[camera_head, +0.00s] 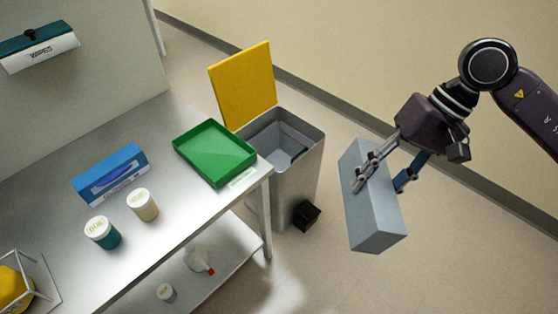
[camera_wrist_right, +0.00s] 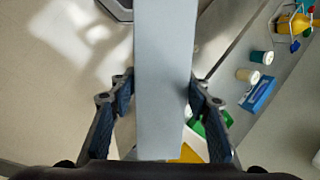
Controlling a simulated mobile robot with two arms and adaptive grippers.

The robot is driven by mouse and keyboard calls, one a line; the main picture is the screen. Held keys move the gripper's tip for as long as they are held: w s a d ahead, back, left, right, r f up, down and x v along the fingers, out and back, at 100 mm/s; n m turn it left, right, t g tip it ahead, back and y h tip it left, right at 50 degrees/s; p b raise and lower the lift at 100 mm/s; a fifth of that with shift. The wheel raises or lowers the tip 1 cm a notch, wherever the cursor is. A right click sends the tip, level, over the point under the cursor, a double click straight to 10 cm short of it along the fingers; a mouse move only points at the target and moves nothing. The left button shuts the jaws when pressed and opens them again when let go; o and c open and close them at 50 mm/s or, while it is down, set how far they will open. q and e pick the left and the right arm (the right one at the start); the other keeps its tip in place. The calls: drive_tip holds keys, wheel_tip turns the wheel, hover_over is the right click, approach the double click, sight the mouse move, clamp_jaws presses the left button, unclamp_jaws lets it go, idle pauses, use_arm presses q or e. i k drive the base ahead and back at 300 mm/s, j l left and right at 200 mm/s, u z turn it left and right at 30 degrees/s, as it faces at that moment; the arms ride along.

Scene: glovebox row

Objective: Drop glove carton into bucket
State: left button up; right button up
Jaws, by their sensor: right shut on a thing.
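A plain grey carton (camera_head: 372,205) is held in the air at the right of the head view, tilted. My right gripper (camera_head: 382,180) is shut on it, one finger across each broad side. In the right wrist view the carton (camera_wrist_right: 165,80) stands between the fingers and hides the middle of the scene. The bucket is a grey bin (camera_head: 303,172) with its yellow lid (camera_head: 243,85) raised. Its mouth is open, with a dark liner edge inside. The carton is to the right of the bin, clear of it. My left gripper is not in view.
A steel table (camera_head: 180,205) stands left of the bin. A black pedal (camera_head: 306,215) juts from the bin's foot. Floor right of the bin is free.

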sight(281, 170)
drive_tip(key=i+l+u, duration=0.2)
drive_tip(key=u, duration=0.2)
drive_tip(key=i+l+u, duration=0.15)
drive_tip(key=u, duration=0.25)
drive_tip(key=i+l+u, duration=0.1)
drive_tip(key=l+u, duration=0.3)
drive_tip(key=i+l+u, duration=0.1)
drive_tip(key=l, duration=0.5)
drive_tip(key=i+l, duration=0.1)
drive_tip(key=l, duration=0.5)
drive_tip(key=i+l+u, duration=0.15)
drive_tip(key=l, duration=0.45)
